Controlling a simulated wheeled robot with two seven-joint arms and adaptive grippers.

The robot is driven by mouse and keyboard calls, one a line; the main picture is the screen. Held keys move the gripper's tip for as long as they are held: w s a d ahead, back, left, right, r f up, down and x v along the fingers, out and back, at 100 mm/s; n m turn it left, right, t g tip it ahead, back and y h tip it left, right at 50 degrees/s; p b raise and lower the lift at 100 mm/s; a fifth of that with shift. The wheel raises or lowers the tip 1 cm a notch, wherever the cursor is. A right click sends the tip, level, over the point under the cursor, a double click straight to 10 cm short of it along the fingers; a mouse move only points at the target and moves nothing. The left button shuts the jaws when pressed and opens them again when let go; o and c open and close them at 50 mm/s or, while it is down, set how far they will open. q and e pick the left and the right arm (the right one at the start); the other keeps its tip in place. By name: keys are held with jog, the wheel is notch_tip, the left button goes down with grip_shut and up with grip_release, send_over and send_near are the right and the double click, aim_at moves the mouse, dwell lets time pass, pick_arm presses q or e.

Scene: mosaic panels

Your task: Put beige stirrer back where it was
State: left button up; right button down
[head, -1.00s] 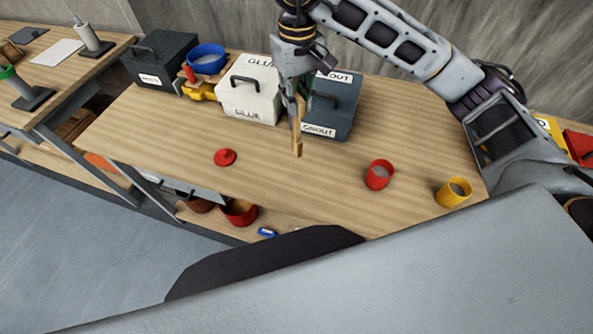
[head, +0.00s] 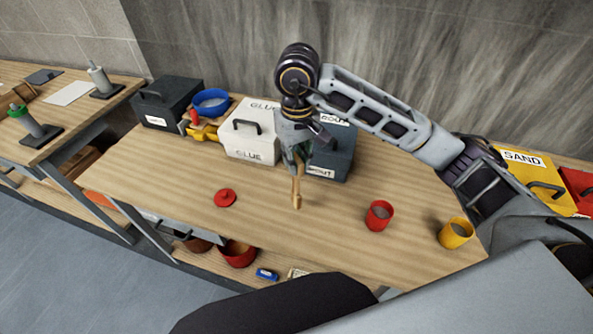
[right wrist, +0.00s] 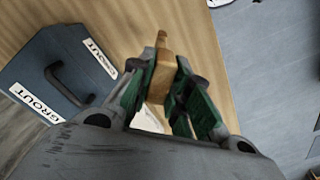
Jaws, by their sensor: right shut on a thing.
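My right gripper (head: 297,160) is shut on the beige stirrer (head: 297,190), which hangs down over the bench. In the right wrist view the stirrer (right wrist: 161,75) sits between the green-padded fingers (right wrist: 160,95), and its far end points away from the gripper. I cannot tell whether its lower tip touches the bench top. The grout box (head: 335,160), dark blue-grey, stands just behind and right of the gripper. The white glue box (head: 240,148) is to its left. A red cup (head: 379,215) and a yellow cup (head: 456,233) stand to the right. My left gripper is not in view.
A red lid (head: 225,198) lies on the bench (head: 150,170) left of the stirrer. A blue bowl (head: 211,101) and a dark box (head: 166,103) stand at the back left. A yellow sand box (head: 530,175) is at the far right. The front middle of the bench is clear.

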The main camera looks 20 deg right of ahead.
aim_at(296, 184)
jog(key=shift+f, duration=0.35)
jog(key=shift+f+p, duration=0.45)
jog(key=shift+f, duration=1.7)
jog(key=c, duration=1.3)
grip_release()
jog(key=shift+c, duration=0.2)
jog(key=shift+r, duration=0.2)
